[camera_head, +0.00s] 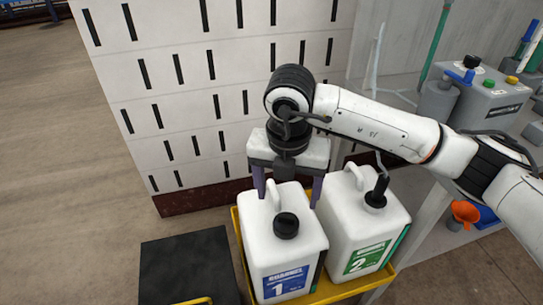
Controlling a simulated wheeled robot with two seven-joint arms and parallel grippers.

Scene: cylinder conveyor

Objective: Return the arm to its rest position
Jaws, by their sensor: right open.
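My right arm comes in from the right edge, and its gripper (287,190) points down over the back of a white jug (268,243) with a blue label marked 1. Its jaws are apart, one finger on each side of the jug's handle area; contact cannot be told. The jug stands upright with a black cap. A second white jug (345,222) with a green label marked 2 stands upright to its right. Both stand in a yellow-rimmed carrier (247,270). My left gripper is not in view.
A slotted white panel (180,85) rises behind the jugs. A dark flat platform (188,262) lies to the left. At the right are a grey container (482,100) and an orange funnel (464,212). Open floor (50,170) spreads at the left.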

